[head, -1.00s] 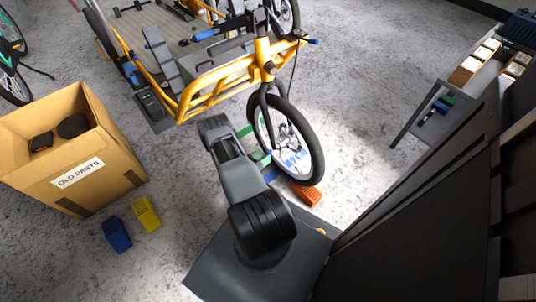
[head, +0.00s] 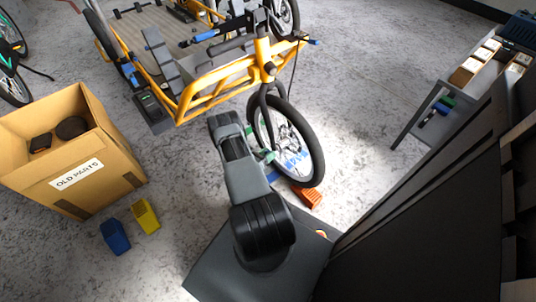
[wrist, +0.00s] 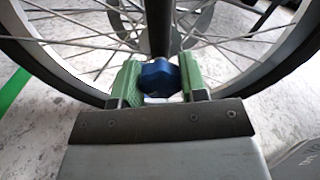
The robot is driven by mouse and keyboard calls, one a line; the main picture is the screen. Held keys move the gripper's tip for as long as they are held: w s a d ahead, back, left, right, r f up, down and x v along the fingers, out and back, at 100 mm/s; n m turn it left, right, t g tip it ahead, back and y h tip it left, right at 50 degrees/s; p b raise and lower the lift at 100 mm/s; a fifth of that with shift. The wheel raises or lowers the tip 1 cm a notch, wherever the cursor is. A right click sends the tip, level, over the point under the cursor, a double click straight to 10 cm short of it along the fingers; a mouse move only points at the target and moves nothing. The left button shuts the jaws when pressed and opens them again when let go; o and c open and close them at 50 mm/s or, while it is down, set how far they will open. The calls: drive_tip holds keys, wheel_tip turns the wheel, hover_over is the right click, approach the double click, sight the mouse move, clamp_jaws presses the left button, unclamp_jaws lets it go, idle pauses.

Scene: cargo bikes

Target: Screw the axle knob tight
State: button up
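The axle knob (wrist: 160,78) is blue and lobed, at the wheel's hub below the dark fork leg in the wrist view. My gripper (wrist: 160,82) has green finger pads, one on each side of the knob, and they appear to touch it. In the head view my gripper (head: 266,156) is at the near side of the front wheel (head: 319,160) of the yellow cargo bike (head: 215,85). I cannot make out the knob there.
An orange block (head: 308,195) lies by the wheel's foot. A cardboard box labelled OLD PARTS (head: 112,185) stands at left, with a blue bin (head: 115,237) and a yellow bin (head: 146,216) before it. A grey bench (head: 408,125) is at right.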

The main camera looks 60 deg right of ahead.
drive_tip(key=c, duration=0.4)
drive_tip(key=shift+m, duration=0.3)
drive_tip(key=shift+s+m+b, duration=0.1)
drive_tip(key=shift+m+b, duration=0.55)
drive_tip(key=shift+m, duration=1.95)
drive_tip(key=o, duration=0.9)
drive_tip(key=shift+o, duration=0.2)
drive_tip(key=shift+a, duration=0.1)
drive_tip(key=p+v, duration=0.3)
drive_tip(key=v, duration=1)
drive_tip(key=shift+a, duration=0.3)
